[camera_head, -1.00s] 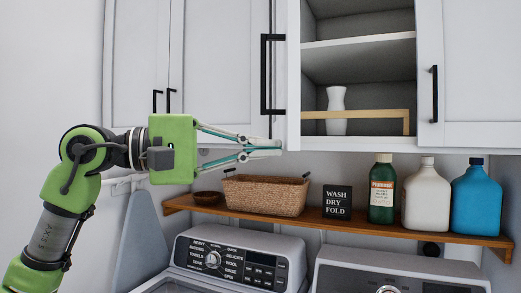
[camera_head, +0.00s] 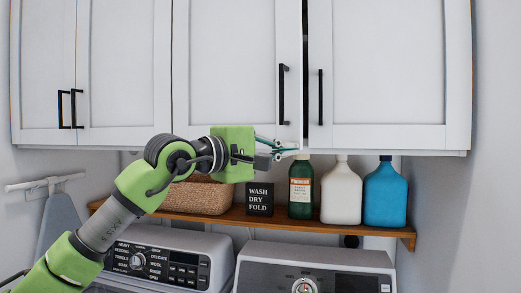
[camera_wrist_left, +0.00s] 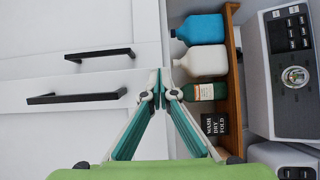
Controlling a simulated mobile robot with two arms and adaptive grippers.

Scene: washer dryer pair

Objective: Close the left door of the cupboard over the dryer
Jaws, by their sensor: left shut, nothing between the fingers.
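The left door (camera_head: 228,70) of the cupboard over the dryer is a white panel with a black bar handle (camera_head: 283,95). It stands almost closed, with a narrow dark gap along its right edge beside the right door (camera_head: 390,70). My left gripper (camera_head: 292,150) is shut and empty at the lower right corner of the left door. I cannot tell whether its tips touch the door. In the left wrist view the fingertips (camera_wrist_left: 160,76) meet near the doors' lower edge, and the left door's handle (camera_wrist_left: 75,98) shows. My right gripper is out of view.
A wooden shelf (camera_head: 345,228) runs below the cupboards. It holds a wicker basket (camera_head: 203,197), a black sign (camera_head: 259,199), a green bottle (camera_head: 301,190), a white jug (camera_head: 341,195) and a blue jug (camera_head: 385,195). The washer and dryer (camera_head: 315,258) stand beneath.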

